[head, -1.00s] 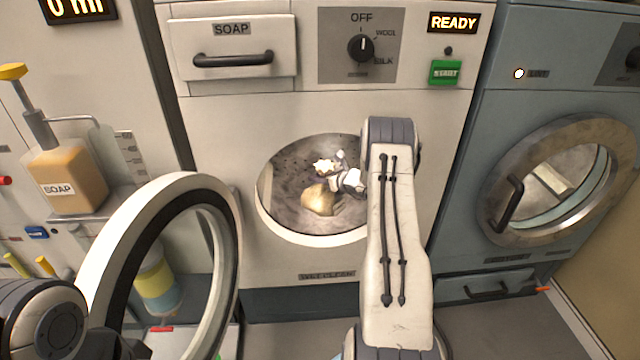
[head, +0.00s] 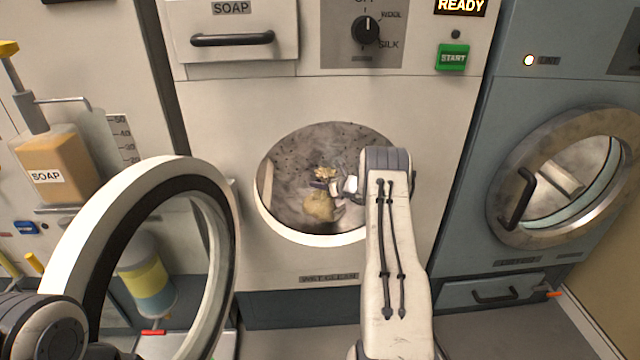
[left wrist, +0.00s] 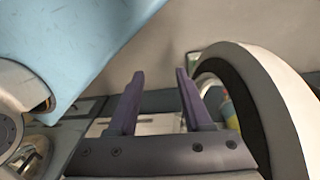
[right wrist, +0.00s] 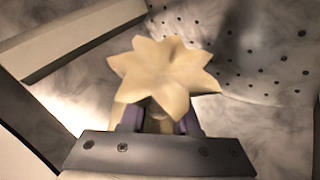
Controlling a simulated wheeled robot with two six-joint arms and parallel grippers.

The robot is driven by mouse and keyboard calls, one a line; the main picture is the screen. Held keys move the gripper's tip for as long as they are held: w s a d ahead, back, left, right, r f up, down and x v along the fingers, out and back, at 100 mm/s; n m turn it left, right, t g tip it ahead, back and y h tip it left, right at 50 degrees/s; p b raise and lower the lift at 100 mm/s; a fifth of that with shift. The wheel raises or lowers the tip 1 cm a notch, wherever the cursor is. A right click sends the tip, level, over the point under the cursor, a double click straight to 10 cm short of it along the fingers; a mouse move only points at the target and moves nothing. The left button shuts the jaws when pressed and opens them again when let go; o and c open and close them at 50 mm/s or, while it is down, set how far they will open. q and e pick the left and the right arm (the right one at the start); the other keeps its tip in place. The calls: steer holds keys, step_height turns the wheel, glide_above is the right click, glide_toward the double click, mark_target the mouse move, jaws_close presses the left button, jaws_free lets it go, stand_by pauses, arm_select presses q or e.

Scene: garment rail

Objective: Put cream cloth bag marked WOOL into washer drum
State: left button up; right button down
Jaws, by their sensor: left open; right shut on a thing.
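The cream cloth bag (head: 319,207) is inside the washer drum (head: 292,170), hanging below my right gripper (head: 324,184). The right gripper reaches in through the round opening and is shut on the bag's neck. In the right wrist view the bag's star-shaped gathered top (right wrist: 165,72) stands above the fingers, with the perforated drum wall behind it. No WOOL mark is readable on the bag. The washer door (head: 82,222) stands open to the left. My left gripper (left wrist: 158,100) is open and empty, beside the door ring in the left wrist view.
A soap drawer (head: 232,40), a dial (head: 366,30) and a green START button (head: 453,57) are above the opening. A blue-grey machine with a closed round door (head: 500,200) stands at right. A soap bottle (head: 55,165) is at left.

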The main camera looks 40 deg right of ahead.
steer(key=shift+f, duration=0.2)
steer(key=c, duration=0.6)
jaws_free()
steer(key=shift+o, duration=0.2)
steer(key=shift+f, duration=0.1)
steer(key=a+p+v, duration=0.1)
steer(key=p+v, duration=0.1)
steer(key=v, duration=0.8)
steer(key=shift+s+d, duration=0.2)
steer(key=shift+d, duration=0.35)
